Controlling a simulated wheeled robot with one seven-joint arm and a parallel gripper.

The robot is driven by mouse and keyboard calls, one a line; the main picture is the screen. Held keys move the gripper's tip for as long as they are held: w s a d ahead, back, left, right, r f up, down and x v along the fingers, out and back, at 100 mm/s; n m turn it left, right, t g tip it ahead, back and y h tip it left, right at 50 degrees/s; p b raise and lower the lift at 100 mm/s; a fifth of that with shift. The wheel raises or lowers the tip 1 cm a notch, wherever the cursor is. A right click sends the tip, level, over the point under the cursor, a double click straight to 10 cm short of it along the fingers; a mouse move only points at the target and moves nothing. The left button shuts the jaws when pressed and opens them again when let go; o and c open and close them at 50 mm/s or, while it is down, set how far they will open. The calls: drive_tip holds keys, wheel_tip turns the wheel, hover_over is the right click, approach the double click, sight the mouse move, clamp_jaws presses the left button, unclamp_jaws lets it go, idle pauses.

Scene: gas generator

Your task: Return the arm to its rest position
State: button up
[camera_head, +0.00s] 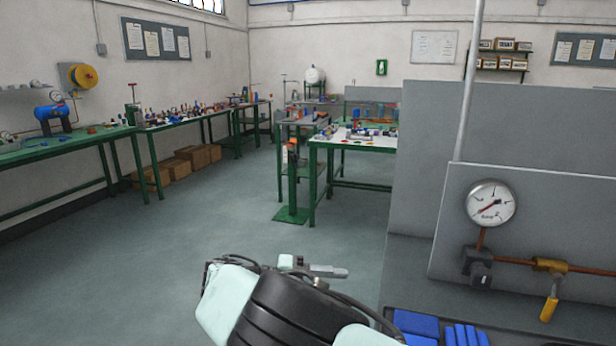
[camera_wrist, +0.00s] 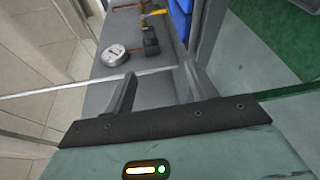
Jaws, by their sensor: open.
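My gripper (camera_wrist: 157,88) shows in the wrist view with its two dark fingers spread apart and nothing between them. A thin pale pole crosses behind the fingers in that view. My arm shows at the bottom middle of the head view, folded in front of my body; the gripper fingers cannot be made out there. The round pressure gauge (camera_head: 491,203) stands on its copper pipe at the right of the head view. The gauge also shows in the wrist view (camera_wrist: 115,55), beyond the fingers and apart from them.
A yellow-handled valve (camera_head: 550,290) sits right of the gauge, before a grey panel (camera_head: 535,225). Blue blocks (camera_head: 416,324) lie at the bottom right. Green workbenches (camera_head: 60,148) line the left wall, with cardboard boxes (camera_head: 198,156) beneath. The floor (camera_head: 190,235) at left is clear.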

drive_tip(key=s+d+n+g+y, duration=0.2)
drive_tip(key=s+d+g+y, duration=0.15)
drive_tip(key=d+y, duration=0.4)
drive_tip(key=s+d+r+n+t+y, duration=0.1)
drive_tip(key=s+r+y, duration=0.1)
drive_tip(key=s, duration=0.5)
drive_tip(key=s+r+n+t+y, duration=0.1)
drive_tip(key=s+r+y, duration=0.2)
drive_tip(key=s, duration=0.5)
drive_tip(key=s+d+r+n+t+y, duration=0.1)
drive_tip(key=s+r+n+y, duration=0.1)
drive_tip(key=s+y, duration=0.3)
drive_tip(key=s+r, duration=0.1)
drive_tip(key=s, duration=0.2)
drive_tip(key=shift+s+d+p, duration=0.25)
drive_tip(key=shift+d+p, duration=0.05)
drive_tip(key=shift+p, duration=0.05)
drive_tip(key=shift+c, duration=0.3)
